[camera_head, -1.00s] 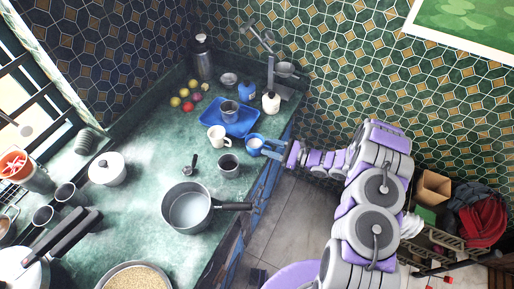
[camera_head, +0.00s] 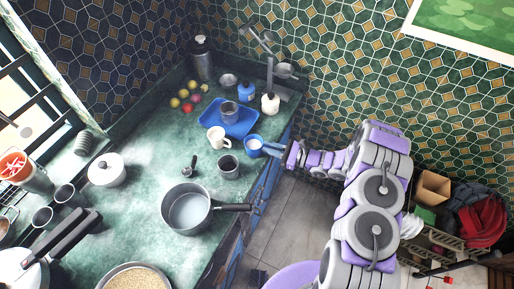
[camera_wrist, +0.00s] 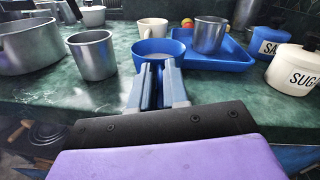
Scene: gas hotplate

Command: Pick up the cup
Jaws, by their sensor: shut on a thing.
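A small blue cup with a pale inside (camera_head: 254,142) is at the counter's right edge, near the blue tray. In the wrist view the blue cup (camera_wrist: 160,47) is straight ahead, just beyond my fingertips. My gripper (camera_head: 268,147) reaches it from the right. In the wrist view my gripper (camera_wrist: 156,75) has its fingers close together on the near side of the cup, shut on its near wall. The fingers hide part of that wall. The cup looks upright; I cannot tell whether its base touches the counter.
A white mug (camera_head: 217,137) and a metal cup (camera_head: 229,167) stand close by. The blue tray (camera_head: 240,128) with another metal cup is behind. A white sugar jar (camera_wrist: 296,70) stands right in the wrist view. A saucepan (camera_head: 187,208) has its handle toward the counter edge.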

